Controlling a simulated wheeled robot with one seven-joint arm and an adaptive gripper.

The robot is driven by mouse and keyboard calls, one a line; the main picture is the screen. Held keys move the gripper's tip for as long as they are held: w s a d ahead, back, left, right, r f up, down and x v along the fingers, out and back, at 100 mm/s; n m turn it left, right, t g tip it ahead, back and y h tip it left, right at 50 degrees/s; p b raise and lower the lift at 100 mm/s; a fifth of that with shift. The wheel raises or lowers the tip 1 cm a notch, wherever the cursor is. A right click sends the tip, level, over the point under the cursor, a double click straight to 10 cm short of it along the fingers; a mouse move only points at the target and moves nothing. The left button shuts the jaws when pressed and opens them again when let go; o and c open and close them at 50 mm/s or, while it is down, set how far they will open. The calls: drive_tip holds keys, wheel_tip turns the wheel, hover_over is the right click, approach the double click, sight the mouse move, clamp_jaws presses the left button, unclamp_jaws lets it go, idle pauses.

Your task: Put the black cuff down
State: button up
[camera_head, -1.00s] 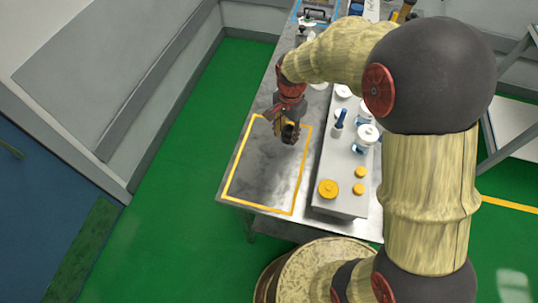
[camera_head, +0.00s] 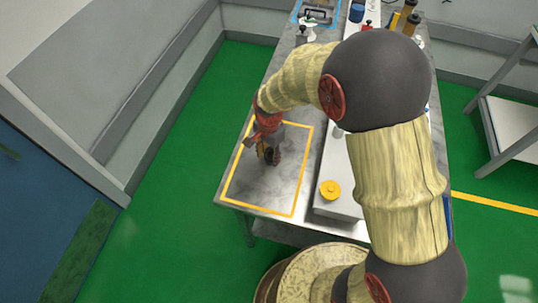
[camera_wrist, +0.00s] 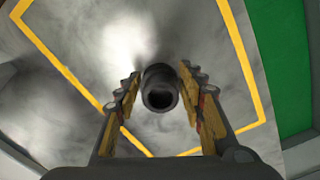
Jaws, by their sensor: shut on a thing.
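The black cuff (camera_wrist: 160,88) is a short dark ring, seen from above between my fingers in the wrist view. In the head view the cuff (camera_head: 269,155) is a small dark shape at the tip of my gripper (camera_head: 270,151). My gripper, also in the wrist view (camera_wrist: 158,97), is shut on it. They are over the yellow-outlined area (camera_head: 258,186) on the metal table. I cannot tell whether the cuff touches the table.
A grey box (camera_head: 336,203) with a yellow knob (camera_head: 330,190) stands right of the outlined area. The outlined area is otherwise bare. A blue-outlined area (camera_head: 297,14) with objects lies at the far end.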

drive_tip(key=o, duration=1.2)
drive_tip(key=shift+f, duration=0.1)
wheel_tip(320, 180, up, 13)
drive_tip(key=p, duration=0.3)
drive_tip(key=s+d+r+n+t, duration=0.1)
drive_tip(key=s+d+r+n, duration=0.1)
drive_tip(key=s+d+r, duration=0.35)
drive_tip(key=s+d+r+n+t, duration=0.2)
drive_tip(key=d+r+n, duration=0.1)
drive_tip(key=r, duration=0.6)
drive_tip(key=s+d+r+n+t, duration=0.1)
drive_tip(key=s+d, duration=0.1)
drive_tip(key=s, duration=0.2)
drive_tip(key=s+d+r+n, duration=0.2)
drive_tip(key=s, duration=0.2)
drive_tip(key=s+d+r+n+t, duration=0.1)
drive_tip(key=s+d+r+n, duration=0.1)
drive_tip(key=s, duration=0.2)
drive_tip(key=shift+d+t, duration=0.15)
drive_tip(key=shift+t, duration=0.15)
